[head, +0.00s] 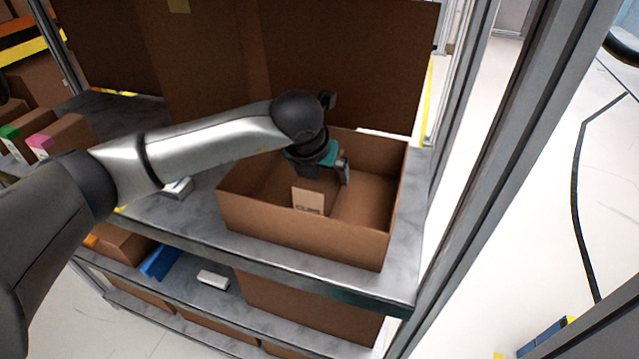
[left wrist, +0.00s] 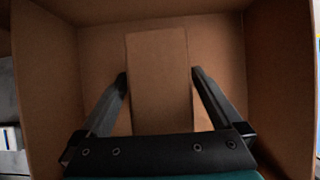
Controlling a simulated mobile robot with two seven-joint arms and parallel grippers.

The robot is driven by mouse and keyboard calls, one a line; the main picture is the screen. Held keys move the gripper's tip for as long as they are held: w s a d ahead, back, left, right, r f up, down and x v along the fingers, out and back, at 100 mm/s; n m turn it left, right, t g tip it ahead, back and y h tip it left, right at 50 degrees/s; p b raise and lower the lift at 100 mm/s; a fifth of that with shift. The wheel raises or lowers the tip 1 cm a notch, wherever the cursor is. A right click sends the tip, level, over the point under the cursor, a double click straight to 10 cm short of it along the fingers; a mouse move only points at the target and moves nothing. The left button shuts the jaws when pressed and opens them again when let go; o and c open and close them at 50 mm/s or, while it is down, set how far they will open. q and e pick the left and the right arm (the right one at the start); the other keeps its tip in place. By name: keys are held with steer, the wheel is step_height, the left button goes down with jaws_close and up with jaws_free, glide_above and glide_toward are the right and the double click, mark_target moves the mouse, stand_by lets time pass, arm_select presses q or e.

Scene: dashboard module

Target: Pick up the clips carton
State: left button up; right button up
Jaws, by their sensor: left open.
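The clips carton (head: 308,201) is a small brown box standing inside a large open brown box (head: 300,236) on the metal shelf. Its front shows a pale label with dark lettering. In the left wrist view the carton (left wrist: 159,80) lies between the two black fingers of my left gripper (left wrist: 159,82), with a finger on either side. The fingers are spread, and I see small gaps between them and the carton. In the head view my left gripper (head: 325,172) reaches down into the large box, and the arm partly hides it. My right gripper is not in view.
The large box's walls (left wrist: 45,70) surround the gripper closely. A metal rack post (head: 490,170) stands to the right. Small boxes with green and pink marks (head: 60,135) sit at the left. A lower shelf holds a blue item (head: 160,262) and a white box (head: 213,279).

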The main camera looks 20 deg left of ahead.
arm_select(q)
steer(key=shift+w+f, duration=0.1)
steer(key=shift+f, duration=0.2)
steer(key=shift+f+b, duration=0.25)
steer(key=shift+b, duration=0.25)
stand_by(0.4)
steer(key=shift+r, duration=0.1)
jaws_close()
stand_by(0.8)
